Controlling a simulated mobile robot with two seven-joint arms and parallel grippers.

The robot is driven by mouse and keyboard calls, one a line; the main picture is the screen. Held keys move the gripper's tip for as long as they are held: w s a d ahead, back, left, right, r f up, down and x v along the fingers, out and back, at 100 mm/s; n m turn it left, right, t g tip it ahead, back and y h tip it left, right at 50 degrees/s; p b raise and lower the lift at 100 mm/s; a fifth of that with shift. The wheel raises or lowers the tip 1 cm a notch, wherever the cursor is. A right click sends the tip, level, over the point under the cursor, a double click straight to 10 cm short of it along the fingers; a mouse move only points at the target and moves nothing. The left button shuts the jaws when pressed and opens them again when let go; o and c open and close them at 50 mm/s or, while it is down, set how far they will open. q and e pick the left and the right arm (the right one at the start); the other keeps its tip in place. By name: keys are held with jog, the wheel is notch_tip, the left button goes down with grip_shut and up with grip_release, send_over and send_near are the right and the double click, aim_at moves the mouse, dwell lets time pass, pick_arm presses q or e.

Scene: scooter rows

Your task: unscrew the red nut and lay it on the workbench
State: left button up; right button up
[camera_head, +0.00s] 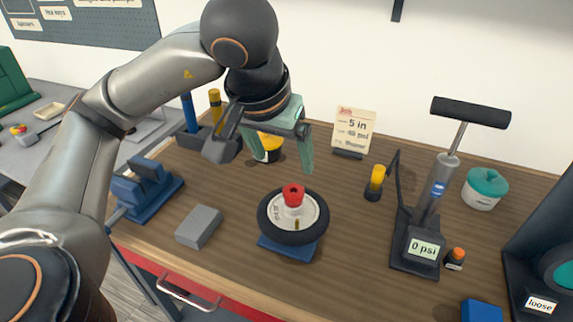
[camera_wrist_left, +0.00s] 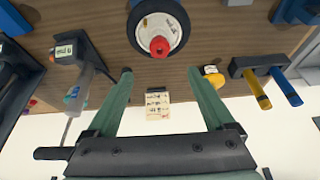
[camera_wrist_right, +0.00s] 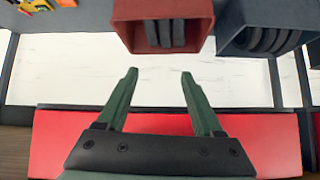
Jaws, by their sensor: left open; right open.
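The red nut (camera_head: 293,194) sits on top of the hub of a small wheel with a black tyre (camera_head: 275,228), lying flat on a blue stand (camera_head: 290,249) on the wooden workbench (camera_head: 345,260). The left wrist view also shows the red nut (camera_wrist_left: 159,46) at the wheel's hub, beyond the fingertips. My left gripper (camera_head: 272,162) is open and empty, above and behind the wheel, apart from the nut. My right gripper (camera_wrist_right: 158,75) is open and empty in its wrist view, away from the wheel, facing a red bin (camera_wrist_right: 125,12).
A pump (camera_head: 433,195) with a "0 psi" display stands right of the wheel. A grey block (camera_head: 199,227) lies left of it, with a blue vice (camera_head: 146,188) beyond. Bare wood lies between wheel and pump.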

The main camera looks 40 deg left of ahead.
aim_at(294, 193)
pick_arm(q)
jog(key=x, duration=1.2)
jog(key=shift+b, duration=0.3)
